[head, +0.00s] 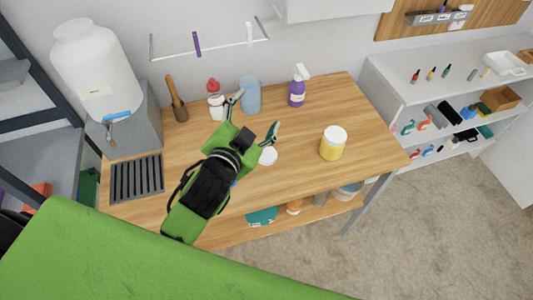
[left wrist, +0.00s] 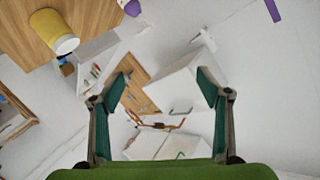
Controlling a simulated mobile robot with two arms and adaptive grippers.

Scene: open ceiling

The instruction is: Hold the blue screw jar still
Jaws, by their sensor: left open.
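A pale blue container (head: 250,95) stands upright at the back of the wooden workbench; I cannot tell if it is the blue screw jar. A round white lid-like thing (head: 268,156) shows on the bench beside my left gripper; whatever is below it is partly hidden by the gripper. My left gripper (head: 254,115) is open and empty over the bench, its fingers spread toward the back. In the left wrist view its teal fingers (left wrist: 165,88) are wide apart with nothing between them. My right gripper is not in view.
A yellow jar with a white lid (head: 332,145) stands on the right of the workbench (head: 300,172). A purple spray bottle (head: 297,93), a red-capped white bottle (head: 216,105) and a wooden-handled tool (head: 176,101) stand at the back. A dark grate (head: 137,179) lies left.

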